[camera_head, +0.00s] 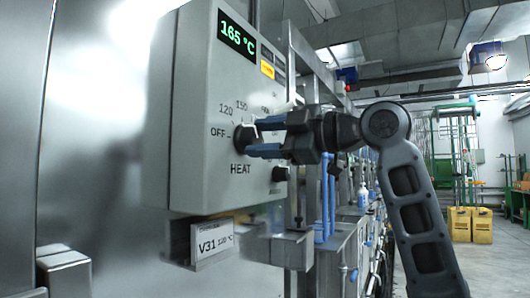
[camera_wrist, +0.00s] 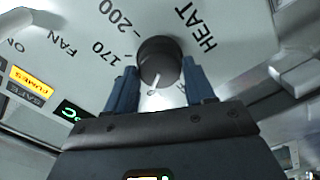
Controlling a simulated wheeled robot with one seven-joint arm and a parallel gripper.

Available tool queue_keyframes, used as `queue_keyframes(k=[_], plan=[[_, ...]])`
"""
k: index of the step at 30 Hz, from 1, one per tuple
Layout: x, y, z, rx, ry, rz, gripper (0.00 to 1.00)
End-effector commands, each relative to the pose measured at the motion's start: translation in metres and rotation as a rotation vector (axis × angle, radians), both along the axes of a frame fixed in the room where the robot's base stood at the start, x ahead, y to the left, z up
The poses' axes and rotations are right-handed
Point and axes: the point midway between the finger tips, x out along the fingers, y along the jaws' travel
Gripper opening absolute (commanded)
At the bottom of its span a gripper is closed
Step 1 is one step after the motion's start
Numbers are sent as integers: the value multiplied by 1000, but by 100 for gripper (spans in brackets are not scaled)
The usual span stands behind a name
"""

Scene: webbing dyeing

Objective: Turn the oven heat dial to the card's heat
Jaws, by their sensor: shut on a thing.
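The heat dial (camera_head: 243,137) is a black knob on the grey control box, above the word HEAT. Labels OFF, 120 and 150 show around it in the head view. In the wrist view the dial (camera_wrist: 160,58) has a white pointer line aimed downward and slightly left, toward labels my gripper hides; 170 and 200 show to its left. My gripper (camera_head: 263,139) has its blue fingers on both sides of the dial, shut on it; they also show in the wrist view (camera_wrist: 159,72). The white card (camera_head: 212,240) below the box reads V31 and a small °C value, too blurred to read surely.
A green display (camera_head: 238,35) reads 165 °C. An amber lamp (camera_head: 267,69), labelled FUMES in the wrist view, is lit beside it. A second black knob (camera_head: 280,174) sits lower right, near my gripper. A metal ledge (camera_head: 290,247) juts out below the box.

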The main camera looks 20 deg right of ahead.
Motion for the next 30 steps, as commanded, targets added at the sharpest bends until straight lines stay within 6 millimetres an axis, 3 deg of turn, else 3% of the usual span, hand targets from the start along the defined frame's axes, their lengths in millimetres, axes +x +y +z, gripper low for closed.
queue_keyframes(k=[12,30], plan=[[0,0,-3,-211,-152,2,23],[0,1,-2,-267,-190,3,23]])
